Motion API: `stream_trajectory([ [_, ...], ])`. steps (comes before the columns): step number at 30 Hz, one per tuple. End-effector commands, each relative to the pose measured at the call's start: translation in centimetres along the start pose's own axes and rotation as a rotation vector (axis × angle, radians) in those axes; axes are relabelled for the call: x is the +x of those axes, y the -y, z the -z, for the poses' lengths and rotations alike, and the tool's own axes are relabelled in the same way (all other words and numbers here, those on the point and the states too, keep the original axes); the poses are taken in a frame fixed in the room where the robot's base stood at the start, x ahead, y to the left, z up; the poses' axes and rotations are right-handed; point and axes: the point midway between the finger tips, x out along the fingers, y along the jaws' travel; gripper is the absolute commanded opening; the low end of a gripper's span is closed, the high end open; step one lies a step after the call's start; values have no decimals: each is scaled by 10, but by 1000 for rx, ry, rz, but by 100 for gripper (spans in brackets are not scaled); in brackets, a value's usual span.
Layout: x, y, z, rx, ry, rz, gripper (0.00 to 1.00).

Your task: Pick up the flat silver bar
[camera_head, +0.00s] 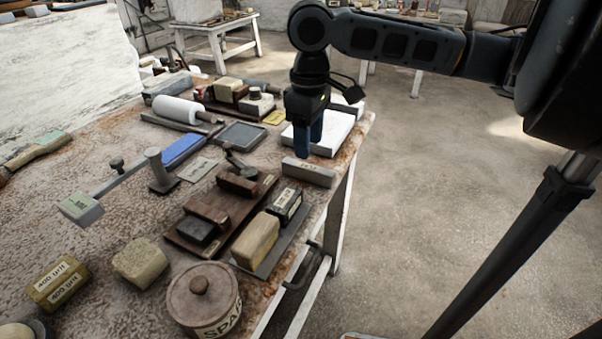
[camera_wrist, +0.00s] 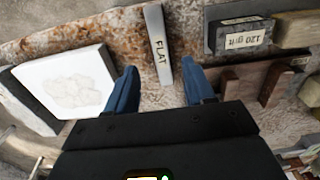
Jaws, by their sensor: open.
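The flat silver bar (camera_head: 308,172) lies on the worktable near its right edge. It also shows in the wrist view (camera_wrist: 157,42), where it carries the word FLAT and runs lengthwise from the top edge down to between the fingertips. My gripper (camera_head: 309,148) points down over the table by the bar's far side. In the wrist view my gripper (camera_wrist: 160,82) has two blue fingers spread apart, one on each side of the bar's near end, with gaps on both sides. It is open and holds nothing. I cannot tell the exact height of the fingertips above the table.
A white slab (camera_wrist: 68,84) lies left of the fingers in the wrist view. Right of them is a dark block labelled 120 grit (camera_wrist: 240,35). A wooden rack (camera_head: 222,215) with several blocks and a round lidded pot (camera_head: 203,298) stand nearer on the table.

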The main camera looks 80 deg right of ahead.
Motion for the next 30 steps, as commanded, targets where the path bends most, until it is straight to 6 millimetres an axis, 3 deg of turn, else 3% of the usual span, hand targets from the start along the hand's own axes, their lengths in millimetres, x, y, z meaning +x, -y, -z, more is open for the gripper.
stream_trajectory([
  [18,70,2,0,-1,-4,2,53],
  [26,73,2,0,-2,-5,1,53],
  [30,73,2,0,-2,-5,1,42],
])
